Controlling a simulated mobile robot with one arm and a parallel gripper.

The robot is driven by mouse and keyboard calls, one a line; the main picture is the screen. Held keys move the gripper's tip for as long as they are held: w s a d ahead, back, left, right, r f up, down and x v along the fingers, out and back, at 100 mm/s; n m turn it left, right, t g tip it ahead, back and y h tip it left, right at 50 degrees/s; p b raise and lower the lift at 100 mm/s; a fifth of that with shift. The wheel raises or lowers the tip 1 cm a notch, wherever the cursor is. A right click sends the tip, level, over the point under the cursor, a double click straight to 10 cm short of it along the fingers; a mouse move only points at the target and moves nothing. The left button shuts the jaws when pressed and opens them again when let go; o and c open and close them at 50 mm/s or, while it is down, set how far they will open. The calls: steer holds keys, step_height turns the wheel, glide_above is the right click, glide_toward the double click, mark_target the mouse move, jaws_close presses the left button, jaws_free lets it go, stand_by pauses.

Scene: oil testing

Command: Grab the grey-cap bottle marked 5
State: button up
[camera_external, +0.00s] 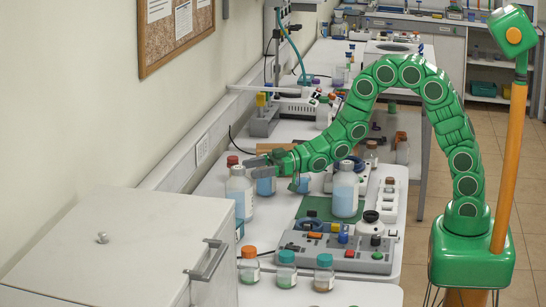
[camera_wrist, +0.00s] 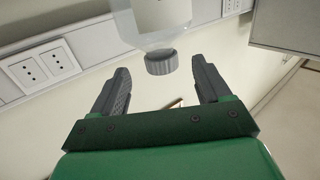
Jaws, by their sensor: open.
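A clear bottle with a grey ribbed cap (camera_wrist: 161,62) shows upside down at the top of the wrist view, its cap between and just beyond my fingertips. Any number on it cannot be read. In the external view, a large pale bottle (camera_external: 240,197) with a greyish cap stands at the left edge of the bench and looks like the same one. My gripper (camera_external: 256,166) reaches left across the bench to about that bottle's cap height. In the wrist view, my gripper (camera_wrist: 160,68) has its two fingers spread wide with nothing held.
A blue-liquid bottle (camera_external: 266,186) is close by, under my gripper. A large blue-filled bottle (camera_external: 345,192) stands to the right. A white cabinet (camera_external: 110,255) is in front, and the wall with sockets (camera_external: 202,148) lies left.

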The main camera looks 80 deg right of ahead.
mark_target(233, 171)
steer(key=shift+r+x, duration=0.2)
steer(key=shift+x, duration=1.7)
steer(key=shift+r+x, duration=0.2)
steer(key=shift+x, duration=1.65)
jaws_close()
